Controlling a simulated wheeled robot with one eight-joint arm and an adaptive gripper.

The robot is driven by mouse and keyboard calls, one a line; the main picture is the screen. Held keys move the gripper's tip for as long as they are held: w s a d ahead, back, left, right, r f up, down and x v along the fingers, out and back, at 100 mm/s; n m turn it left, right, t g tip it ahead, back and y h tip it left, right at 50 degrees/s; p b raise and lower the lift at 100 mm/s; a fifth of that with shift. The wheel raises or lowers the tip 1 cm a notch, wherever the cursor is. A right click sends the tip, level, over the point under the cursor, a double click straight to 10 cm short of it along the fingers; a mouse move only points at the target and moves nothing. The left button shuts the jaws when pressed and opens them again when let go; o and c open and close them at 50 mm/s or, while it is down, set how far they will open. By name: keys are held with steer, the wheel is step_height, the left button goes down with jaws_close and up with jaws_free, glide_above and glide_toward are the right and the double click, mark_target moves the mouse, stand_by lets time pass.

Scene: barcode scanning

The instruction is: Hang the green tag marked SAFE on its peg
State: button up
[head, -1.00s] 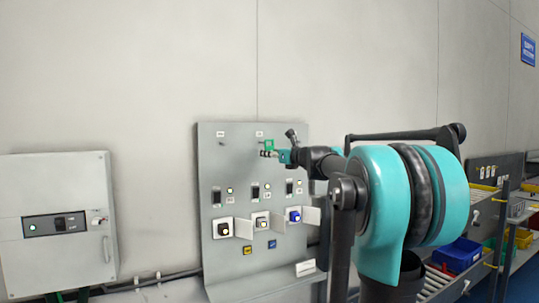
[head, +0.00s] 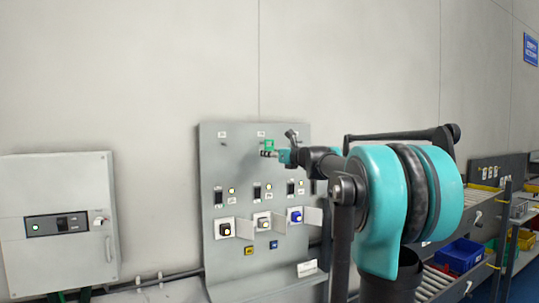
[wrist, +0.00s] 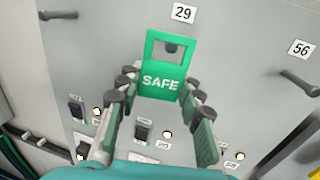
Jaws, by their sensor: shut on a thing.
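The green tag marked SAFE (wrist: 162,84) is upright between the fingertips of my gripper (wrist: 160,81) in the wrist view. My gripper is shut on its lower part. The tag has a square window near its top, and the dark round end of a peg (wrist: 171,48) shows through it, below the label 29 (wrist: 183,13). I cannot tell whether the peg passes through the window or lies behind it. In the head view the tag (head: 268,145) is small, at the upper part of the grey panel, with my gripper (head: 276,154) just right of it.
Another peg (wrist: 58,15) sticks out at the upper left, and one by the label 56 (wrist: 301,47) at the right. Switches, lamps and open flaps fill the panel (head: 215,165) below. A grey cabinet (head: 75,185) stands left; shelves with bins (head: 460,255) stand right.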

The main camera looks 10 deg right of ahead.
steer(key=shift+w+d+x, duration=0.1)
steer(key=shift+d+x, duration=0.1)
steer(key=shift+x, duration=0.85)
steer(key=shift+w+d+x, duration=0.1)
steer(key=shift+d+x, duration=0.1)
steer(key=shift+x, duration=0.8)
stand_by(1.1)
steer(key=shift+f, duration=0.15)
stand_by(0.8)
steer(key=o, duration=1.3)
steer(key=shift+s, duration=0.1)
steer(key=v, duration=0.3)
steer(key=a+v, duration=0.1)
steer(key=v, duration=0.2)
steer(key=s+v, duration=0.1)
steer(key=v, duration=0.2)
steer(key=shift+s+a, duration=0.2)
steer(key=shift+s, duration=0.05)
stand_by(0.4)
